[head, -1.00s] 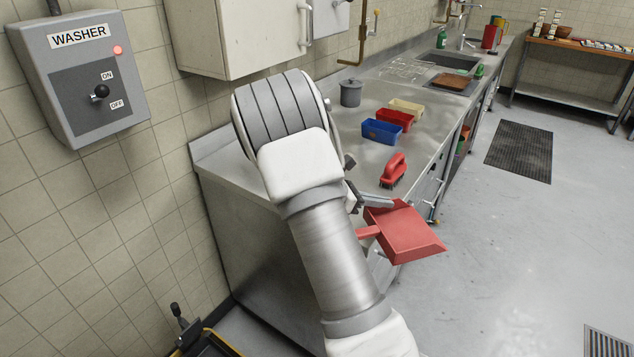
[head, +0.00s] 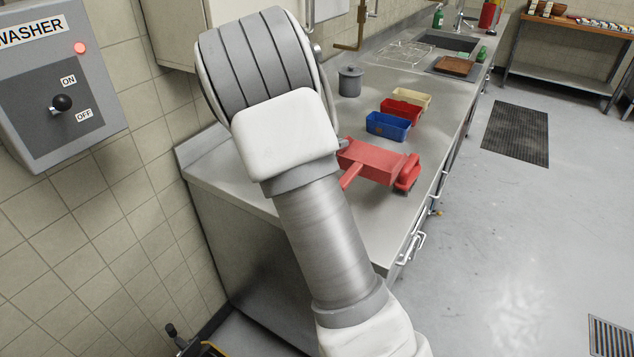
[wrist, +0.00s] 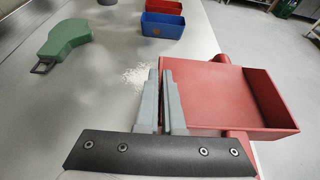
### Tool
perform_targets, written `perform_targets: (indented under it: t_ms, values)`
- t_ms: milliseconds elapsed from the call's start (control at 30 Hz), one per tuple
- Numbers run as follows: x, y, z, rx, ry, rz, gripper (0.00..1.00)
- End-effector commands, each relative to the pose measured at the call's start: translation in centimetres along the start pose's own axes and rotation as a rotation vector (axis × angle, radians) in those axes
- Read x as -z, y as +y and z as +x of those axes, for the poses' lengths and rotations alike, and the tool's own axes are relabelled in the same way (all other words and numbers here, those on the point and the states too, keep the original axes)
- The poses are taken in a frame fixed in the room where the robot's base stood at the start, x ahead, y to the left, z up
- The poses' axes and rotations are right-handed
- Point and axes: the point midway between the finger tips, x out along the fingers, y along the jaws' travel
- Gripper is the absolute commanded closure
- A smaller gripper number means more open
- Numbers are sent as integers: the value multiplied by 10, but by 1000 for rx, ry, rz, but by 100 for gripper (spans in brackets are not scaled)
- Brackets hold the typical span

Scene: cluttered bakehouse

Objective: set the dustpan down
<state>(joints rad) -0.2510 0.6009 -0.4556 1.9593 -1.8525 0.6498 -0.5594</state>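The red dustpan (head: 372,162) is over the steel counter in the head view, its handle pointing toward the lower left. In the wrist view the dustpan (wrist: 222,92) is right of my gripper (wrist: 168,72). The two grey fingers are close together at the pan's left edge, and it appears pinched between them. In the head view my arm hides most of my gripper. Whether the pan touches the counter cannot be told.
A red brush (head: 408,174) is close to the pan's right end. Blue (head: 387,126) and red (head: 402,112) bins stand beyond it. A grey canister (head: 350,82) is further back. The wrist view shows a green object (wrist: 66,42) and white powder (wrist: 138,77) on the counter.

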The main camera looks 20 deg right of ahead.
Motion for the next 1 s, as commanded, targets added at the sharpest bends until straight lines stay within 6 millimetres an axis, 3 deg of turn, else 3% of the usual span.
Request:
perform_targets:
  t_ms: [167, 400, 567, 833, 1000]
  values:
    - [14, 23, -3, -5, -1, -5, 100]
    - [51, 74, -7, -4, -1, -4, 100]
    - [70, 101, -9, -4, -2, -2, 100]
    - [86, 111, -7, 0, -1, -2, 100]
    - [109, 111, 3, -1, 0, -4, 100]
